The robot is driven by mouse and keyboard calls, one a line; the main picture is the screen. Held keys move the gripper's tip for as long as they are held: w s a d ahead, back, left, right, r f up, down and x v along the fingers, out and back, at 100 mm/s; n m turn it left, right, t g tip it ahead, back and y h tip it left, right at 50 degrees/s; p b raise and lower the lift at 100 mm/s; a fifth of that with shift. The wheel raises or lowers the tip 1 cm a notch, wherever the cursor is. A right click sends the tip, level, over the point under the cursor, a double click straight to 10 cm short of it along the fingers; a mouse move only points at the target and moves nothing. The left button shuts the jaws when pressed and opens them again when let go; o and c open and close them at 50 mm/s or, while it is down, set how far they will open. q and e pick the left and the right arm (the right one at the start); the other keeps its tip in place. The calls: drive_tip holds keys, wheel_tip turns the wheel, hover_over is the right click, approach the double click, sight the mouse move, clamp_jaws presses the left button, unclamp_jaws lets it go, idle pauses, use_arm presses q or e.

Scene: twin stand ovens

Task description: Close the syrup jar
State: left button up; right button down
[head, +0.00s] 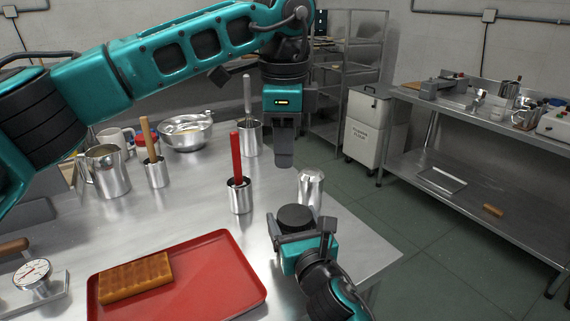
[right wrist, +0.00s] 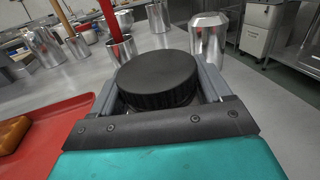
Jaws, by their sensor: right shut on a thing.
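My right gripper (head: 299,232) is shut on a round black lid with a ridged rim (head: 295,217), low over the table's right part. The lid (right wrist: 157,80) fills the middle of the right wrist view, between the two fingers. What is under it is hidden. A shiny steel jar with a narrower top (head: 311,188) stands upright just beyond the lid, apart from it; it also shows in the right wrist view (right wrist: 208,42). It may be the syrup jar. My left gripper (head: 285,160) points down above the table, behind the steel jar; its finger gap is not visible.
A red tray (head: 215,290) with a waffle (head: 135,277) lies at the front. Steel cups with a red handle (head: 240,195), a wooden handle (head: 156,172) and a whisk (head: 249,135) stand left of the grippers. The table's right edge is close.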

drive_tip(key=shift+r, duration=0.1)
unclamp_jaws()
drive_tip(key=shift+s, duration=0.1)
drive_tip(key=v, duration=1.2)
drive_tip(key=shift+s+d+p, duration=0.15)
drive_tip(key=shift+s+p, duration=0.2)
drive_tip(key=shift+p, duration=0.05)
